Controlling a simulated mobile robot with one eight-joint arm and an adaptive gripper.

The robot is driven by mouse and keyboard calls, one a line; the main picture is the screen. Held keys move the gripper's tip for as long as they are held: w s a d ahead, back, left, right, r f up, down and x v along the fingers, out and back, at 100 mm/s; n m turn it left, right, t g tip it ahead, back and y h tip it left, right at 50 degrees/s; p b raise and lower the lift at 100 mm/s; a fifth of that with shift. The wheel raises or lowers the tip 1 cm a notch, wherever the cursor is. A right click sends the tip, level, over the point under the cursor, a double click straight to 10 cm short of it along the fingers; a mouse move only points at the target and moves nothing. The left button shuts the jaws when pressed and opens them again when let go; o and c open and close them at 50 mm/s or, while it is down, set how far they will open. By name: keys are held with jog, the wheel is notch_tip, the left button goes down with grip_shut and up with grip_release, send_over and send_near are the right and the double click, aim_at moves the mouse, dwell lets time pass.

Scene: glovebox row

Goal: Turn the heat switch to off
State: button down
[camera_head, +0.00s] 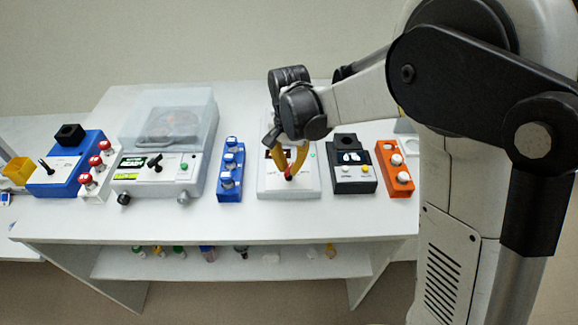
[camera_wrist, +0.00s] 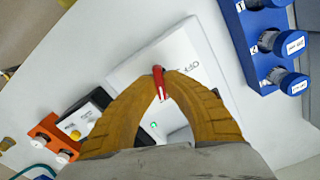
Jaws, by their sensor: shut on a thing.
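The heat switch is a small red lever (camera_wrist: 160,82) on a white device (camera_head: 301,187) in the middle of the bench. In the wrist view it sits between the tips of my gripper (camera_wrist: 162,73), whose two yellow-brown fingers close on it from both sides. In the head view my gripper (camera_head: 288,172) reaches down onto the device's front part, and the red lever shows at the fingertips. An "OFF" mark (camera_wrist: 188,68) is printed on the panel beside the lever in the wrist view. The rest of the panel's marks are partly hidden by the fingers.
Left of the device stands a blue rack (camera_head: 230,170) with capped vials. Right of it are a black device (camera_head: 352,179) and an orange rack (camera_head: 394,168). A clear-lidded centrifuge-like machine (camera_head: 165,140) stands farther left. A shelf (camera_head: 230,262) below holds small vials.

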aim_at(288, 167)
jog(key=shift+n, duration=0.3)
jog(key=n, duration=0.3)
jog(key=shift+a+n, duration=0.1)
jog(key=shift+n, duration=2.4)
jog(key=c, duration=1.5)
grip_release()
jog(key=shift+p, duration=0.3)
notch_tip(288, 167, up, 12)
